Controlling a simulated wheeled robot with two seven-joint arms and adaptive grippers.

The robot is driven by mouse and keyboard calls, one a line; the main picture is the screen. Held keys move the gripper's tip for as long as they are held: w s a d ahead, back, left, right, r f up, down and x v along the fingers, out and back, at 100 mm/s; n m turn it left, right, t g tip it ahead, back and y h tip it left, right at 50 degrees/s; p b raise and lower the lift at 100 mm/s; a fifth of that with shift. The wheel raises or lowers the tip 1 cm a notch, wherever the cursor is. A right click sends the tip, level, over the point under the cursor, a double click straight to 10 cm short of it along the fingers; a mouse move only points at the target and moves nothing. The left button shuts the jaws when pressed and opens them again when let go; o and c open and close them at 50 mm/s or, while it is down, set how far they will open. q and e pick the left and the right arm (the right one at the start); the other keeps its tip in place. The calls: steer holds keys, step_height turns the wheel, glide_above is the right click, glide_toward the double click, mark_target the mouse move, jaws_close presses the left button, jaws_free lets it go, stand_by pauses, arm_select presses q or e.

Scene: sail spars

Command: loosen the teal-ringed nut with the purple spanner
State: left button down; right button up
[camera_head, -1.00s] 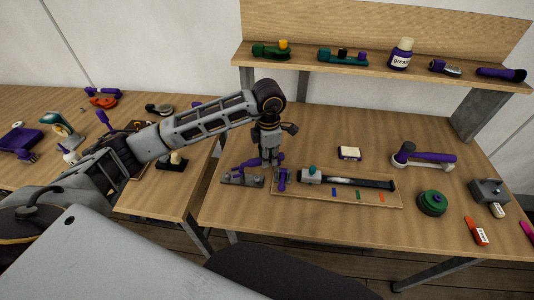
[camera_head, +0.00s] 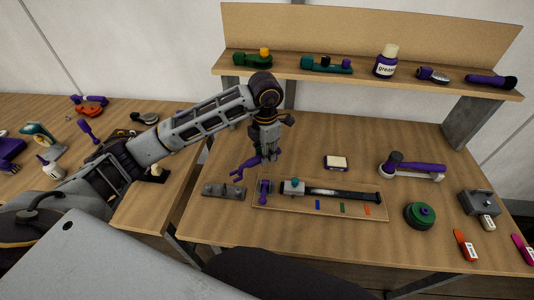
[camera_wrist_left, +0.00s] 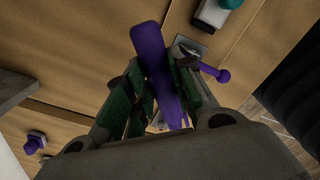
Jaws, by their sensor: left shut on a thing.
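My left gripper (camera_head: 266,152) is shut on the purple spanner (camera_head: 244,170), above the bench near the left end of the wooden board. The spanner also shows in the left wrist view (camera_wrist_left: 150,50), running between the fingers (camera_wrist_left: 163,95). The teal-ringed nut (camera_head: 295,182) is on the pale block at the left end of the dark spar (camera_head: 345,195). Its teal part shows at the top edge of the left wrist view (camera_wrist_left: 231,4). The spanner is apart from the nut. My right gripper is not in view.
A purple-handled clamp (camera_head: 264,192) stands at the board's left end (camera_head: 290,207). A grey block (camera_head: 224,192) lies left of the board.

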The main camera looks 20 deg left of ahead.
arm_select(q)
steer(key=shift+a+n, duration=0.2)
steer(key=shift+n, duration=0.3)
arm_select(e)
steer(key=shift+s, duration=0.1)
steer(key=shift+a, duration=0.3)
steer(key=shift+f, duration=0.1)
arm_select(q)
steer(key=shift+f+b, duration=1.5)
steer(key=shift+f, duration=0.05)
steer(key=shift+f+b, duration=0.6)
steer(key=shift+f, duration=0.15)
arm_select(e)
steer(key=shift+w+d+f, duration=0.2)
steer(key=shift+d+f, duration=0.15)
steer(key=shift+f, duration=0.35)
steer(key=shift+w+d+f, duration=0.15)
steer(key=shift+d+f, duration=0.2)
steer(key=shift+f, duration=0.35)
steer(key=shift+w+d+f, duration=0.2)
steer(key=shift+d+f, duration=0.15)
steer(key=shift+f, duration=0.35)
arm_select(q)
steer(key=shift+r, duration=0.1)
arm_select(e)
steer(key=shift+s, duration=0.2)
